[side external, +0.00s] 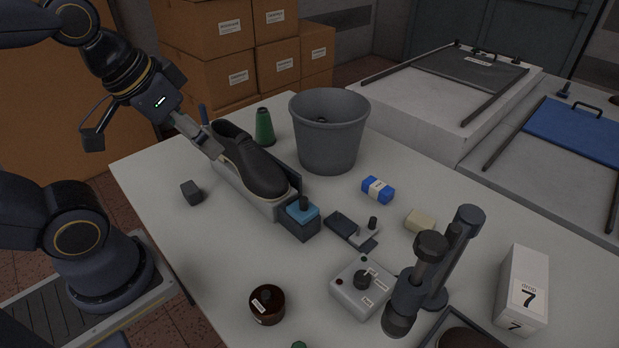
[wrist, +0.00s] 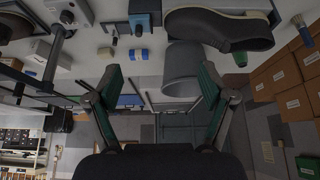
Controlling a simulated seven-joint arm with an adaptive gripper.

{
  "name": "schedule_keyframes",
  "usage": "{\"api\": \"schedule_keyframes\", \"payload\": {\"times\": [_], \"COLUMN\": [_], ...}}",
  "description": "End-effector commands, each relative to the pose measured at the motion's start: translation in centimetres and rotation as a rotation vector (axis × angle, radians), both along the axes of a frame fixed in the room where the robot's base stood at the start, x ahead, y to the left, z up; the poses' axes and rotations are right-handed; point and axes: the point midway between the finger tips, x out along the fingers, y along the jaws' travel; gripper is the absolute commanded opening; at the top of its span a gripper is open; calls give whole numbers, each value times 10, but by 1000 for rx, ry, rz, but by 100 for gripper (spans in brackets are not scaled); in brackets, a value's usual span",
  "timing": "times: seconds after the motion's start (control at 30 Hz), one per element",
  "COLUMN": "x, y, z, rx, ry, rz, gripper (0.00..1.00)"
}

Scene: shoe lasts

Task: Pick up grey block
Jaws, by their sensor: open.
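The grey block (side external: 191,192) is a small dark cube on the left part of the table in the side view, apart from other things. I cannot make it out in the wrist view. My gripper (side external: 207,142) is raised above the table's far left side, up and slightly right of the block, near the heel end of a dark shoe. In the wrist view my gripper (wrist: 160,73) has its two green-tipped fingers spread wide with nothing between them.
The black shoe (side external: 255,168) lies on a long pale stand beside the block. A grey bucket (side external: 330,140) and green cone (side external: 264,127) stand behind. A blue-topped block (side external: 301,214), grey control box (side external: 361,287) and brown jar (side external: 267,304) are nearer. Table around the block is clear.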

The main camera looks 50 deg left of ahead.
Motion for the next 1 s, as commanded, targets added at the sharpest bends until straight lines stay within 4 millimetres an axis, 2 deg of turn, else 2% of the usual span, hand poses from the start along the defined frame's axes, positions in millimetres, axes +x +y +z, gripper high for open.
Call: {"api": "schedule_keyframes", "payload": {"times": [0.33, 0.47, 0.57, 0.67, 0.77, 0.8, 0.9, 1.0], "x": [0, 4, 21, 42, 59, 64, 68, 60], "y": [0, 0, 8, 34, 69, 86, 133, 175], "z": [0, 7, 12, 7, -7, -15, -42, -72], "rx": [9, 70, 157, 217, 240, 238, 200, 132], "ry": [0, -19, 7, 85, 179, 220, 325, 407], "rz": [-17, -126, -246, -295, -309, -305, -273, -202], "gripper": [86, 86, 86, 86, 86, 86, 86, 86]}}
